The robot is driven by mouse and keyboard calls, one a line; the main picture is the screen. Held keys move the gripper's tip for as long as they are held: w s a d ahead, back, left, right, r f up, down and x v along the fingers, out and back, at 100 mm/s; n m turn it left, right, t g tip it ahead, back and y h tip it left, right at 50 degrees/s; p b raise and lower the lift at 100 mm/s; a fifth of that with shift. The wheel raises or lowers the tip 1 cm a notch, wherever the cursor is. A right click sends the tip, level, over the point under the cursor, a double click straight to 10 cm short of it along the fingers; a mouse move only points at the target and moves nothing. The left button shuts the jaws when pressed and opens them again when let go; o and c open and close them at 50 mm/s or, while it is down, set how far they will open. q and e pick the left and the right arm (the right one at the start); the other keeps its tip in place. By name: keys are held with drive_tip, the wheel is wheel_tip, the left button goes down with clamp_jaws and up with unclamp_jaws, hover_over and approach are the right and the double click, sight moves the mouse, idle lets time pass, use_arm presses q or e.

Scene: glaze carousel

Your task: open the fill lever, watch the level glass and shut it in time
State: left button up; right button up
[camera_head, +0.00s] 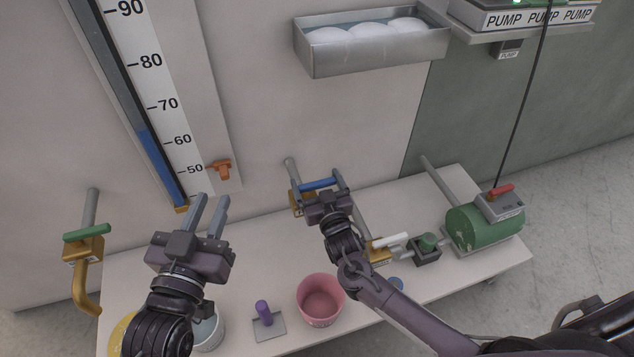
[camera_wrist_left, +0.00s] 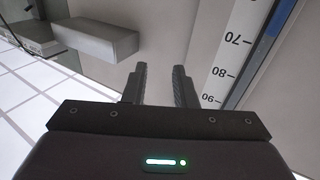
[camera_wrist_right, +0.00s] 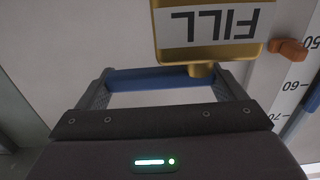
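The fill valve (camera_wrist_right: 208,35) is a gold block labelled FILL on the wall, upside down in the right wrist view. Its lever is a blue bar (camera_head: 322,184), also seen in the right wrist view (camera_wrist_right: 160,80). My right gripper (camera_head: 318,187) is at the lever with fingers wide apart, one near each end of the bar; contact is unclear. The level glass (camera_head: 113,75) is a tall tube beside a numbered scale (camera_head: 160,85). Its blue column (camera_head: 160,165) tops out between 60 and 70. My left gripper (camera_head: 209,212) is open and empty, in front of the glass's lower end.
An orange pointer (camera_head: 222,169) sits near 50. A green-handled gold tap (camera_head: 84,248) is at left. A pink bucket (camera_head: 320,300), purple-handled piece (camera_head: 264,316), white lever (camera_head: 392,240) and green pump (camera_head: 482,230) are on the bench. A metal tray (camera_head: 370,50) hangs above.

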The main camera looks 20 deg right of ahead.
drive_tip(key=c, duration=0.5)
drive_tip(key=shift+s+a+r+m+h, duration=0.1)
drive_tip(key=shift+s+m+h, duration=0.15)
drive_tip(key=shift+m+h, duration=0.75)
drive_tip(key=shift+c, duration=0.2)
drive_tip(key=shift+s+h, duration=0.1)
drive_tip(key=shift+h, duration=0.6)
drive_tip(key=shift+s+m+h, duration=0.1)
drive_tip(key=shift+m+h, duration=0.4)
drive_tip(key=shift+h, duration=0.1)
drive_tip(key=shift+s+m+g+h, duration=0.15)
drive_tip(key=shift+m+g+h, duration=0.3)
drive_tip(key=shift+h, duration=0.35)
use_arm(q)
drive_tip(key=shift+s+f+g, duration=0.1)
drive_tip(key=shift+f+g, duration=0.2)
drive_tip(key=shift+f, duration=0.45)
use_arm(e)
drive_tip(key=o, duration=1.1)
